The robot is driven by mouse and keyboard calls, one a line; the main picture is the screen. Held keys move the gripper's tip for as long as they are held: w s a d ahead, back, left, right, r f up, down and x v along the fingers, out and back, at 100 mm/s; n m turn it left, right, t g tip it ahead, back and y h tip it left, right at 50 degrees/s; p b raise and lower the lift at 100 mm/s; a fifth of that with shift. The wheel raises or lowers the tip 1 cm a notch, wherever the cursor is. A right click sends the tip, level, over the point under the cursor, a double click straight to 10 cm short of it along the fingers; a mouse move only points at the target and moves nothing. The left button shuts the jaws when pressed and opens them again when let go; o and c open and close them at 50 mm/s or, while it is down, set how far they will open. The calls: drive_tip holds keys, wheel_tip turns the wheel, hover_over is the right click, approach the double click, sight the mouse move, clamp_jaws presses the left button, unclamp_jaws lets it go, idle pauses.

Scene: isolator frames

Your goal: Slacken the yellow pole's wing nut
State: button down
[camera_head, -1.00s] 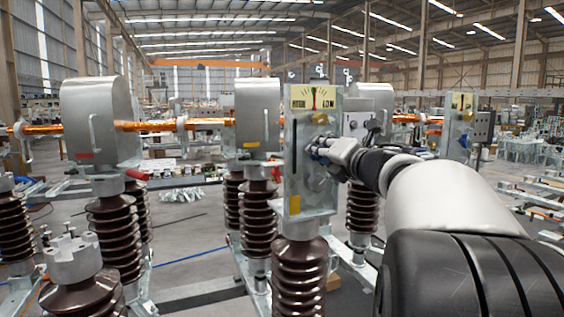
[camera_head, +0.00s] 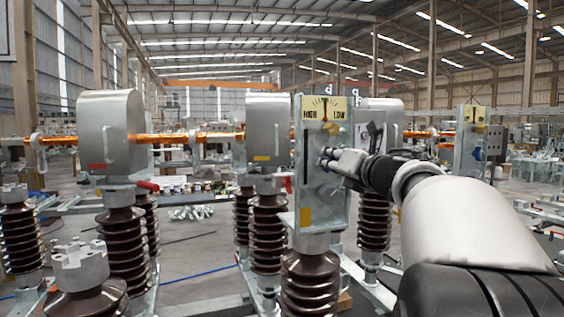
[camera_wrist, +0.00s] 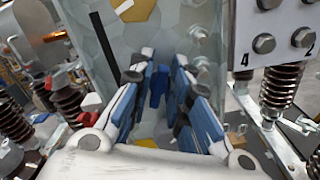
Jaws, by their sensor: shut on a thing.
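My gripper (camera_head: 327,158) reaches the plate from the right and hides the wing nut in the head view. In the wrist view, my gripper (camera_wrist: 160,72) has its blue-padded fingers on both sides of a small blue wing nut (camera_wrist: 157,85) on the plate. The fingers are closed on it. The exact contact is hard to see.
A similar plate (camera_head: 470,150) with a blue knob stands to the right. Grey metal housings (camera_head: 110,135) on ribbed insulators and an orange bar (camera_head: 190,138) stand left and behind. In the wrist view, a bolted numbered plate (camera_wrist: 275,35) is close at the upper right.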

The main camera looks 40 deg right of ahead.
drive_tip(key=c, duration=1.6)
unclamp_jaws()
drive_tip(key=shift+c, duration=0.2)
drive_tip(key=v, duration=1.2)
